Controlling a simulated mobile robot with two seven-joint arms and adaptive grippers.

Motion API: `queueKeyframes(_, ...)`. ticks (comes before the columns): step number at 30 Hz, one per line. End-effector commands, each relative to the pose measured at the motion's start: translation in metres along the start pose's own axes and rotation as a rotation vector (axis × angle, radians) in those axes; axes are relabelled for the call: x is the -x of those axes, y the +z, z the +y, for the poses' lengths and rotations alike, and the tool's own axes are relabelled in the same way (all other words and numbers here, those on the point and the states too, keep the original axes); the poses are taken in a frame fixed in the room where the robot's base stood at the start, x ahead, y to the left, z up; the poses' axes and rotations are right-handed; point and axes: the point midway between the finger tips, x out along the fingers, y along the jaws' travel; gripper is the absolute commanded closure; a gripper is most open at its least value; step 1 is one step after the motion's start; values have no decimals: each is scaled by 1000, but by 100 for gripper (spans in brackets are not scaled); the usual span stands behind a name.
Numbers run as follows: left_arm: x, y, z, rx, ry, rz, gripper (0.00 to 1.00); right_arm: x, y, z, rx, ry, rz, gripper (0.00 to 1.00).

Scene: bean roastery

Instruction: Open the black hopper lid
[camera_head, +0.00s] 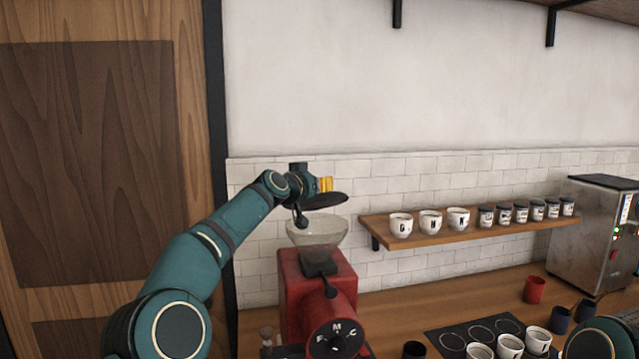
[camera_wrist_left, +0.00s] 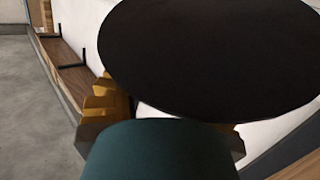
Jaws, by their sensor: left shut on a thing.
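The black hopper lid (camera_head: 325,201) is held above the clear hopper (camera_head: 318,234) of a red grinder (camera_head: 305,295). It is apart from the hopper's rim, slightly tilted, and the hopper mouth is uncovered. My left gripper (camera_head: 325,184), with yellow fingers, is at the lid and shut on it. In the left wrist view the lid (camera_wrist_left: 210,55) fills the upper middle as a dark disc and hides part of the yellow fingers. The exact grip point is hidden. My right gripper is not in view.
A wall shelf (camera_head: 470,232) with white cups and several small jars is to the right. The counter (camera_head: 430,310) holds a black mat, white cups, a red cup (camera_head: 534,290) and dark cups. A steel machine (camera_head: 597,240) stands at far right.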

Motion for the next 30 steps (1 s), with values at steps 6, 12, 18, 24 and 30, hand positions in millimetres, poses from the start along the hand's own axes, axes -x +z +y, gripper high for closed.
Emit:
queueKeyframes(6, -2, -12, -3, 30, -3, -21, 100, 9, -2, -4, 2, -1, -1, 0)
queueKeyframes(12, -3, -14, -5, 48, -3, -38, 100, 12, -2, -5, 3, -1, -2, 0)
queueKeyframes(18, -3, -15, -6, 55, -3, -44, 100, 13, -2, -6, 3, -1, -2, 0)
queueKeyframes(24, -3, -15, -6, 56, -3, -46, 100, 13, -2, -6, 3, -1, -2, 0)
queueKeyframes(30, -3, -15, -6, 56, -3, -46, 100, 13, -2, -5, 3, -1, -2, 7)
